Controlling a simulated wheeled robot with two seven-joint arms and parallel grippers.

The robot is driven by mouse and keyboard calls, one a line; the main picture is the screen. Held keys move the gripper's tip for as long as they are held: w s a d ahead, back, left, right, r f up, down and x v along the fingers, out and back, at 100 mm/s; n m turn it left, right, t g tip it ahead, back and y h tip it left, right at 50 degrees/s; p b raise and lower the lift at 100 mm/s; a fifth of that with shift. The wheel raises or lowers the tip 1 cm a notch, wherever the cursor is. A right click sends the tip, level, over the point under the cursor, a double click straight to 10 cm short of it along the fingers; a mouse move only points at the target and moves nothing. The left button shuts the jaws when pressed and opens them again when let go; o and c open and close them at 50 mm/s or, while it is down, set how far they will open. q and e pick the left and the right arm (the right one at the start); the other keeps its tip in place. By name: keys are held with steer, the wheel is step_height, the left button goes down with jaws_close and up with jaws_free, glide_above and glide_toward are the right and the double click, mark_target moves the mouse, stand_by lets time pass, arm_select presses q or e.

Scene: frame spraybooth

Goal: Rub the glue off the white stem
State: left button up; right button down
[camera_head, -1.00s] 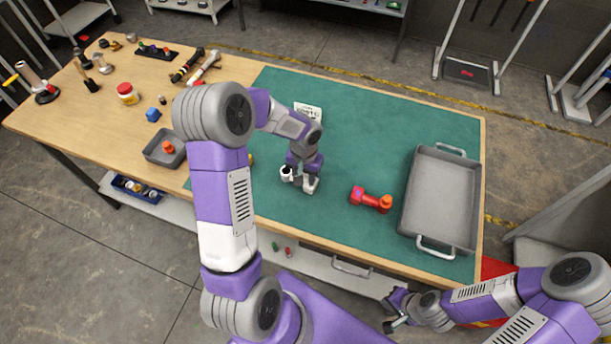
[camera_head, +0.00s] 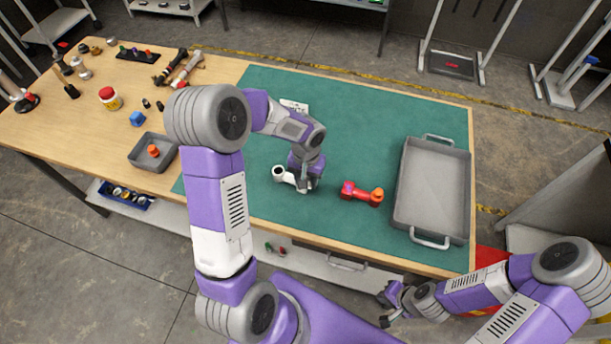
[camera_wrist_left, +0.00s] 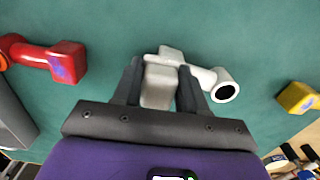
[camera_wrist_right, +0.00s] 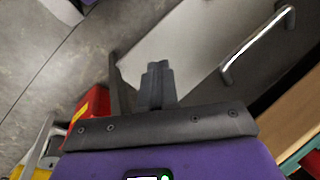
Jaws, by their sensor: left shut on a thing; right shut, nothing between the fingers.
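The white stem (camera_head: 281,173) lies on the green mat, its round open end (camera_wrist_left: 225,92) pointing right in the left wrist view. My left gripper (camera_head: 308,186) is over its other, blocky end. In the left wrist view its two dark fingers (camera_wrist_left: 160,85) are shut on that block, one on each side. I see no glue patch on the visible faces of the white stem; the faces under the fingers are hidden. My right gripper (camera_head: 386,308) is shut and empty, low in front of the bench; its fingers (camera_wrist_right: 156,85) also show in the right wrist view.
A red stem (camera_head: 358,193) with a purple patch and orange end lies right of my left gripper. A grey tray (camera_head: 432,180) stands farther right. A yellow part (camera_wrist_left: 298,97) with a purple patch lies close by. A small grey bin (camera_head: 140,160) stands left.

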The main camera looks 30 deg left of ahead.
arm_select(q)
steer(key=shift+w+a+r+p, duration=0.1)
steer(key=shift+r+p, duration=1.55)
steer(key=shift+r, duration=1.2)
steer(key=shift+r+p, duration=1.1)
steer(key=shift+r, duration=0.4)
steer(key=shift+f, duration=0.1)
